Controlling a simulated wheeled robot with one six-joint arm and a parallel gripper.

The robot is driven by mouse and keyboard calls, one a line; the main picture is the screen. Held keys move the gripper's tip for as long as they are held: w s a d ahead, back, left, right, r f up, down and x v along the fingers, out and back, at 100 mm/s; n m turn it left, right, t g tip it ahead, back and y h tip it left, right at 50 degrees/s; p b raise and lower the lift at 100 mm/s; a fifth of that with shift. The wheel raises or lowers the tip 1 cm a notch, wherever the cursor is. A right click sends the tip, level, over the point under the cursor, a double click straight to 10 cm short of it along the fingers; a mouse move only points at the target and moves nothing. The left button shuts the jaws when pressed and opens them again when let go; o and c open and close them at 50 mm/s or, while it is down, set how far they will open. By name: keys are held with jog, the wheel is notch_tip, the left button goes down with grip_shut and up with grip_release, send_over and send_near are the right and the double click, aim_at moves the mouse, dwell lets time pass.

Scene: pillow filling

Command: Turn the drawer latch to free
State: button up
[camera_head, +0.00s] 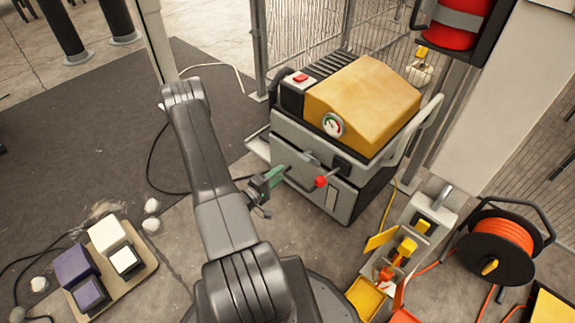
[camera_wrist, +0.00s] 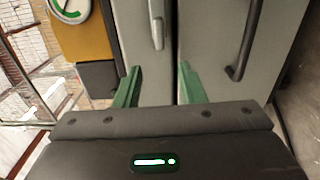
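The grey cabinet (camera_head: 290,145) with drawer fronts stands right of my arm in the head view. A small metal piece (camera_head: 310,158), perhaps the drawer latch, sits on its upper front. A similar light grey piece (camera_wrist: 157,24) shows in the wrist view, above the space between my fingers. A red knob (camera_head: 321,182) sits lower, near a dark bar. My gripper (camera_head: 268,186) is in front of the cabinet, left of the knob. In the wrist view my gripper (camera_wrist: 161,86) has its green fingers apart, with only the cabinet front visible between them.
The cabinet carries a tan block (camera_head: 363,105), a gauge (camera_head: 333,125) and a red button (camera_head: 300,77). A dark bar handle (camera_wrist: 245,42) is on the panel at right in the wrist view. An orange cable reel (camera_head: 500,243) and yellow bins stand right. A wire fence stands behind.

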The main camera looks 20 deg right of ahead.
aim_at(299, 158)
jog(key=shift+v, duration=0.95)
jog(key=b+x, duration=0.3)
jog(key=x, duration=1.1)
jog(key=shift+a, duration=0.2)
